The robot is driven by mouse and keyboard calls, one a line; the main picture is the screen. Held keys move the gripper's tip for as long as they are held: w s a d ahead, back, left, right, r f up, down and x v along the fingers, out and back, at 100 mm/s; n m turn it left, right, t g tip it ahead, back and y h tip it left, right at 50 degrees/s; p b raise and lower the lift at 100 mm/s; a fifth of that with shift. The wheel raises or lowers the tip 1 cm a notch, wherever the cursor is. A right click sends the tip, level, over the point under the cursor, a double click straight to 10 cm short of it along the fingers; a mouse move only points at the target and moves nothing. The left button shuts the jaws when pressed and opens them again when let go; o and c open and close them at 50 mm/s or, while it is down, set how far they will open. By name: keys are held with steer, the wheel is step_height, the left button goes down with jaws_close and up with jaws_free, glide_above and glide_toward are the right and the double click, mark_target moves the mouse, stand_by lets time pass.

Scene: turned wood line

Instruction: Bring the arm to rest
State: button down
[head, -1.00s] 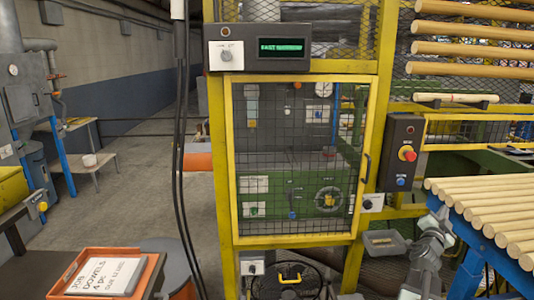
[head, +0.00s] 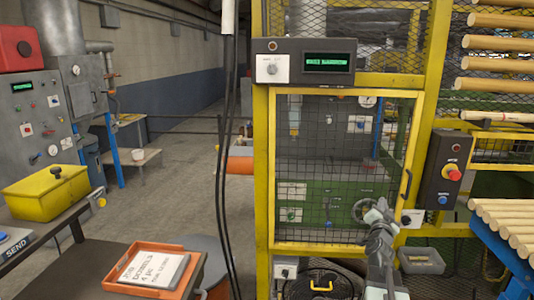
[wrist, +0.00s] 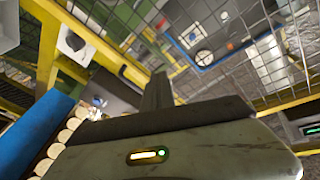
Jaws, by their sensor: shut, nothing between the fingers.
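My gripper (head: 379,212) is at the lower right of the head view, in front of the lower right part of the yellow-framed mesh door (head: 330,165). Its fingers look closed, with nothing seen between them. In the wrist view, my gripper's dark fingers (wrist: 157,90) stand together, pointing up the picture. Mesh and yellow bars show behind them. My arm rises from the bottom edge of the head view, folded upward. Whether any part touches the door cannot be told.
A table with wooden dowels (head: 510,225) and a grey bin (head: 421,261) are right of my arm. A control box with a red button (head: 445,172) hangs above. An orange tray (head: 120,288) with a card is at lower left. Open floor (head: 180,190) lies left of the cage.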

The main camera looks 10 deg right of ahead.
steer(key=w+a+f+n+g+y+p, duration=0.1)
steer(key=w+a+f+n+y, duration=0.2)
steer(key=a, duration=0.9)
steer(key=w+a+f+n+y+p, duration=0.25)
steer(key=a+n+y, duration=0.2)
steer(key=a, duration=0.75)
steer(key=w+a+f+n+g+y, duration=0.1)
steer(key=w+a+n+y, duration=0.25)
steer(key=a, duration=0.85)
steer(key=s+a+f+n+g+y+p, duration=0.2)
steer(key=s+a+f+g, duration=0.3)
steer(key=s+a+f, duration=0.45)
steer(key=s+d+f+g+h, duration=0.1)
steer(key=s+f+g, duration=0.3)
steer(key=s+g, duration=0.4)
steer(key=s+d, duration=0.1)
steer(key=s, duration=0.5)
steer(key=shift+s+d+f+n+g+h, duration=0.2)
steer(key=shift+s+n+g+h, duration=0.1)
steer(key=shift+n+h, duration=0.1)
steer(key=shift+w, duration=0.1)
